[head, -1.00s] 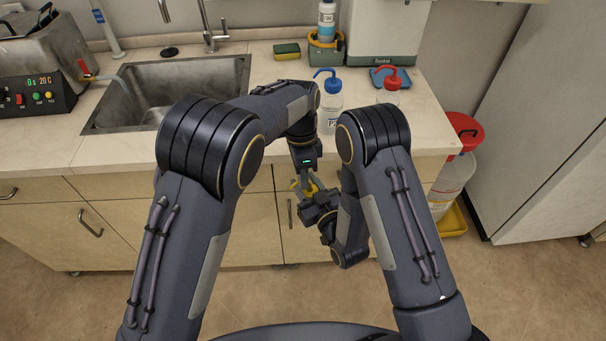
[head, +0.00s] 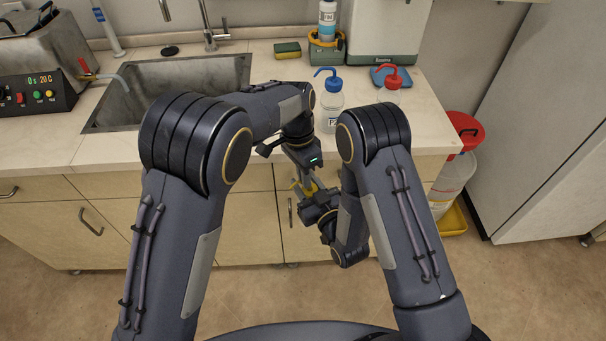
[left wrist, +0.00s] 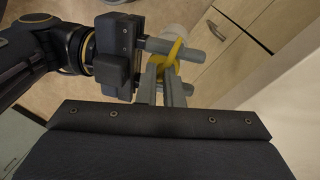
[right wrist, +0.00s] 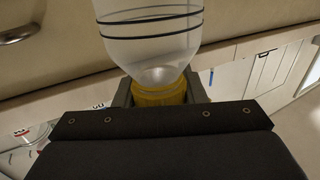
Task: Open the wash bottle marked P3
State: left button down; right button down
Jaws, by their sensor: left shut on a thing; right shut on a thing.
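The held wash bottle is translucent with dark rings and a yellow cap; its body (right wrist: 150,35) fills the top of the right wrist view. I cannot read a mark on it. My right gripper (right wrist: 160,92) is shut around its neck, at the yellow cap (right wrist: 158,93). My left gripper (head: 303,180) comes from above, tilted, and is shut at the cap's yellow top, which shows in the left wrist view (left wrist: 178,50). Exactly what the left fingers pinch is partly hidden. The two grippers meet in front of the counter, over the floor.
On the counter (head: 420,110) stand a blue-capped wash bottle (head: 333,118) and a red-capped one (head: 390,86), close behind my arms. A sink (head: 165,90) is at the left. A large red-lidded container (head: 458,165) stands at the counter's right end.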

pick_arm(q)
jog(key=shift+s+d+f, duration=0.1)
jog(key=shift+s, duration=0.3)
dwell(0.3)
